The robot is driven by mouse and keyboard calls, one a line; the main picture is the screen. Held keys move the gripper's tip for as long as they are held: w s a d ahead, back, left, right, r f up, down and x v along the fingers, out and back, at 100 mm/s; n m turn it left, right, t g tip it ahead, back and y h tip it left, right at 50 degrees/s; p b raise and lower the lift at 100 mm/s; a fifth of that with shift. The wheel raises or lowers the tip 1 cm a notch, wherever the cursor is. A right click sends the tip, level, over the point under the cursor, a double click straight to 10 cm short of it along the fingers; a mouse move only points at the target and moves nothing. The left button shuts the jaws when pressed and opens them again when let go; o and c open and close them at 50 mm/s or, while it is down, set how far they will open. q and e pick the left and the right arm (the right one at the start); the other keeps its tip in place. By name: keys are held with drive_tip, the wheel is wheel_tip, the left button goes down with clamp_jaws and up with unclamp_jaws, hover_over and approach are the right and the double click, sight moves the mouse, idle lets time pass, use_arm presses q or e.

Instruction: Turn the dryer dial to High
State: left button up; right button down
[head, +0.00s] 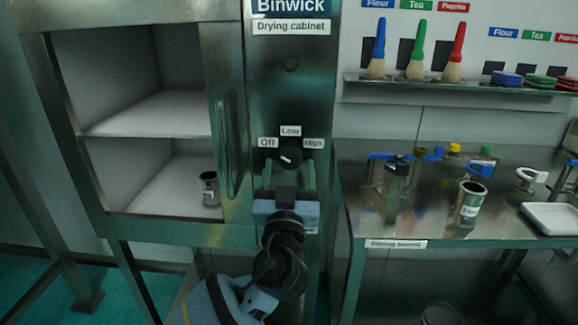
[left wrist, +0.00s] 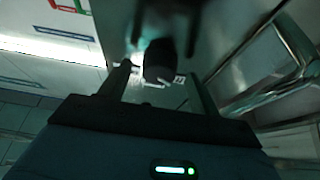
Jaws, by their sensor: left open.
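The dryer dial (head: 290,157) is a dark round knob on the drying cabinet's metal panel, with labels Off at its left, Low above and High (head: 314,143) at its right. A small white mark shows on its left part; which setting it points to is hard to tell. My left gripper (head: 287,175) is open just below the dial in the head view. In the left wrist view the dial (left wrist: 158,60) shows between the two spread fingers, near their tips; contact cannot be told. My right gripper is out of view.
The drying cabinet (head: 110,230) stands open at left, with a dark can (head: 209,188) on its lower shelf. Its door handle (head: 231,150) is close left of the dial.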

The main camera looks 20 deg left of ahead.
use_arm(q)
drive_tip(key=shift+w+r, duration=0.1)
drive_tip(key=shift+w, duration=0.25)
drive_tip(key=shift+c, duration=0.4)
drive_tip(key=c, duration=0.9)
drive_tip(key=shift+a, duration=0.1)
